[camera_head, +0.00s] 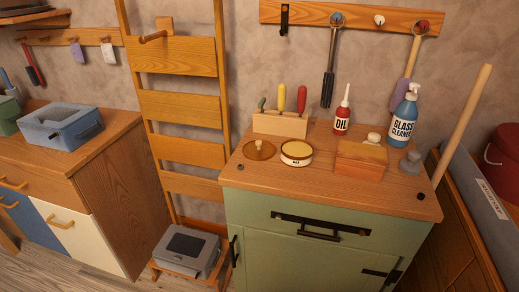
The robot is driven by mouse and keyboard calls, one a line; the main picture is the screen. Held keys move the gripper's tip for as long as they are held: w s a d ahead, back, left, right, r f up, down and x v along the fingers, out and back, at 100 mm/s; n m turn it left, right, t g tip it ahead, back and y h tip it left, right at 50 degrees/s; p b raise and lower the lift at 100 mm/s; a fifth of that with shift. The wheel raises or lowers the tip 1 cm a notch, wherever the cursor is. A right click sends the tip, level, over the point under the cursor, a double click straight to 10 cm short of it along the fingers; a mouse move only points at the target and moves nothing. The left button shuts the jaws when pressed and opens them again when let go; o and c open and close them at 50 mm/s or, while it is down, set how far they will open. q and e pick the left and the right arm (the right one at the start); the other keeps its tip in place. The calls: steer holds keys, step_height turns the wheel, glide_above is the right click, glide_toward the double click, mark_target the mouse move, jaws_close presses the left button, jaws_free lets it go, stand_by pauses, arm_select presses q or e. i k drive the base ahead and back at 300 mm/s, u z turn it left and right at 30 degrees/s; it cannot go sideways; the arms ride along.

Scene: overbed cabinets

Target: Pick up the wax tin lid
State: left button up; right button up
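A flat round brown disc with a small raised spot near its middle, which looks like the wax tin lid (259,151), lies on the wooden top of the green cabinet (228,175), near its left edge. Just to its right stands a short round tin (296,158) with a pale yellow top and a light label with small dark writing. The disc and the tin are apart. Neither of my grippers is in view.
Behind the disc is a wooden block (280,126) with colored handles. A red oil bottle (342,120), a blue glass cleaner bottle (403,125) and a wooden box (360,162) stand to the right. A ladder (180,108) rises left of the cabinet. The front strip of the top is mostly clear.

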mark_target(255, 150)
steer(key=u, duration=1.75)
steer(key=i, duration=1.1)
steer(key=z, duration=1.9)
